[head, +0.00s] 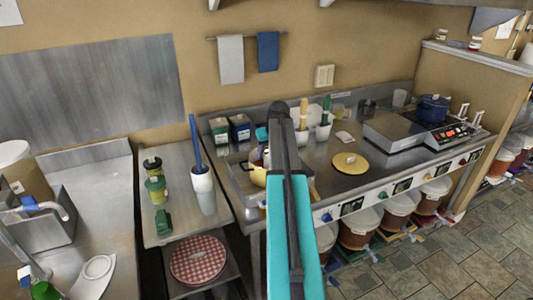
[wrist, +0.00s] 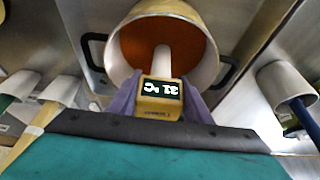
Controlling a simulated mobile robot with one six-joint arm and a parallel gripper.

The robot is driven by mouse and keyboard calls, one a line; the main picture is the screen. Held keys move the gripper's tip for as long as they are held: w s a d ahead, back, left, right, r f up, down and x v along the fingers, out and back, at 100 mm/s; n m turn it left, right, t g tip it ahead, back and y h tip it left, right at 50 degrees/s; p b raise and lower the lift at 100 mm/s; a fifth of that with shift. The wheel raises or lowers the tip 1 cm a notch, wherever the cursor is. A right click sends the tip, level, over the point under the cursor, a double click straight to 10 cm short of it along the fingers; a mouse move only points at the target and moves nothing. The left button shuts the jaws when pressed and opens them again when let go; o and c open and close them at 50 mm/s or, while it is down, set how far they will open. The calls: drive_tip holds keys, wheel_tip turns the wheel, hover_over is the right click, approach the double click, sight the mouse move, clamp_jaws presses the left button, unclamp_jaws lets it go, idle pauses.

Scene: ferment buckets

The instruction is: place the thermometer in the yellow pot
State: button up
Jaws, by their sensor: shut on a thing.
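The thermometer has a yellow body (wrist: 161,99) with a dark display reading about 31 °C, seen upside down in the wrist view. My gripper (wrist: 160,92) is shut on this body, one grey-purple finger on each side. A pale probe points away from the gripper, over the pot's opening. The yellow pot (wrist: 207,68) shows a wide round mouth, pale inner wall and orange-brown contents. I cannot tell how deep the probe tip reaches.
The pot's dark handles stick out at both sides. White holders (wrist: 285,88) with tools stand close by on both sides in the wrist view. On the counter lie a yellow lid (head: 350,163) and a hot plate (head: 394,130), with a blue pot (head: 433,108) farther right.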

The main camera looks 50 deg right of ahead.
drive_tip(key=shift+f, duration=0.1)
drive_tip(key=o, duration=1.6)
drive_tip(key=b+v, duration=0.3)
drive_tip(key=v, duration=0.9)
